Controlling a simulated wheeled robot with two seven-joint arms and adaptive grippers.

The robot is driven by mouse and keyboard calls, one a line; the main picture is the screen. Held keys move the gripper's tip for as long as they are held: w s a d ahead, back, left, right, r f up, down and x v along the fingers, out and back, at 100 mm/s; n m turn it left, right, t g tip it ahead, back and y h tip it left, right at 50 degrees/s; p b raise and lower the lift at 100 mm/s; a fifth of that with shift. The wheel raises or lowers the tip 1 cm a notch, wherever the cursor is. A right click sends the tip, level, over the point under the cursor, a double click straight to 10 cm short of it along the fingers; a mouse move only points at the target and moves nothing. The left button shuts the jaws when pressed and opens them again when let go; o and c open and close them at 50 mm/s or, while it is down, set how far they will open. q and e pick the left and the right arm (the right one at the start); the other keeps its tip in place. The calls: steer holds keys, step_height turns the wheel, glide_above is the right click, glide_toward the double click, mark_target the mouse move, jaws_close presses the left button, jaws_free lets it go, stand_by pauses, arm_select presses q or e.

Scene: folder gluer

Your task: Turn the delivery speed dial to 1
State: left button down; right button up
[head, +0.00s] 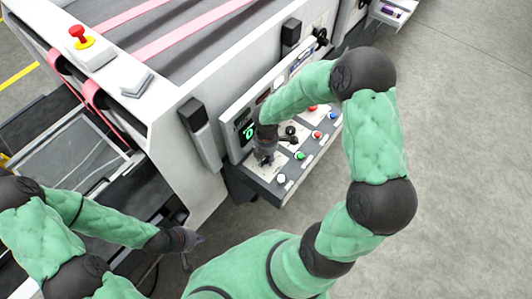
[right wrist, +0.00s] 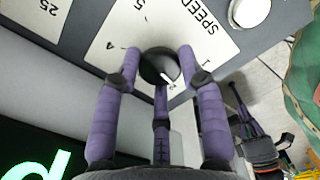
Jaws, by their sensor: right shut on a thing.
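The delivery speed dial (right wrist: 157,66) is a round black knob with a white pointer on a pale scale plate (right wrist: 112,40) lettered "SPEED". The pointer slants to the lower right in the right wrist view. In the head view my right gripper (head: 263,156) is over the control panel and hides the dial. My left gripper (head: 190,250) hangs empty at lower left, fingertips apart.
The control panel (head: 258,184) has several coloured buttons and another black knob (head: 291,130) beside my right gripper. A green-lit display (head: 249,131) stands behind it. A red emergency button (head: 78,32) is on the machine top. The floor at right is clear.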

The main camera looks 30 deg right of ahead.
mark_target(266, 158)
steer(key=n+p, duration=0.3)
steer(key=n, duration=0.1)
steer(key=shift+r+n, duration=0.1)
steer(key=shift+n, duration=0.2)
steer(key=shift+n+p, duration=1)
steer(key=shift+n, duration=0.5)
steer(key=o, duration=1.1)
steer(key=shift+o, duration=0.2)
step_height(266, 158, up, 12)
